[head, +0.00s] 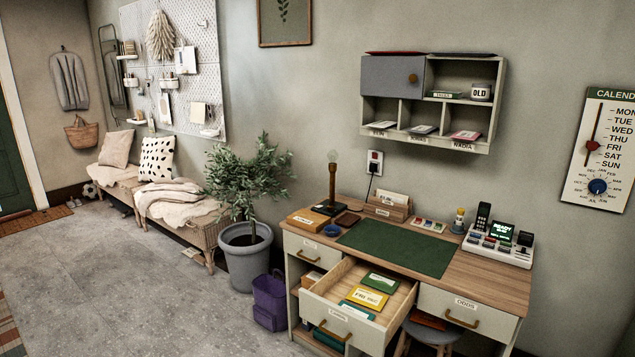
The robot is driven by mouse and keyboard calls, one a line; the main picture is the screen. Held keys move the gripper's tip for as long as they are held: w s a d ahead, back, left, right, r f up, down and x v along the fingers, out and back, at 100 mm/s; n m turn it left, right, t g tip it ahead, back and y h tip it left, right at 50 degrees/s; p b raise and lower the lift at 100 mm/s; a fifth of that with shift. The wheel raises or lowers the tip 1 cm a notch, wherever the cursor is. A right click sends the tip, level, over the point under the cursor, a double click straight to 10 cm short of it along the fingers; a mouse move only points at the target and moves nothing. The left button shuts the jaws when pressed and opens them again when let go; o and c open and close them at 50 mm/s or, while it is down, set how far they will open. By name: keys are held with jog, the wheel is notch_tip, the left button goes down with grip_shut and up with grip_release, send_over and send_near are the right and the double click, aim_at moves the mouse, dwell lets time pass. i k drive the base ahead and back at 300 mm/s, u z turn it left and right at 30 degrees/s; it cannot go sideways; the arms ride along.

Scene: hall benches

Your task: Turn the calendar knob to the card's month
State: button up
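The calendar board (610,120) hangs on the wall at the right edge, partly cut off by the frame. Its blue round knob (597,187) sits low on the board inside a ring of month names. The knob's pointer is too small to read. A red slider (593,146) sits in a vertical slot left of the weekday list, about level with FRI. A yellow card (367,297) with a white label lies in the open desk drawer. The label seems to begin with FRI; a month on it is not legible. My gripper is not in view.
A stool (430,332) is underneath. Grey floor (130,290) is open at left.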

aim_at(597, 185)
jog(key=u, duration=1.7)
jog(key=k, duration=0.1)
jog(key=z, duration=3)
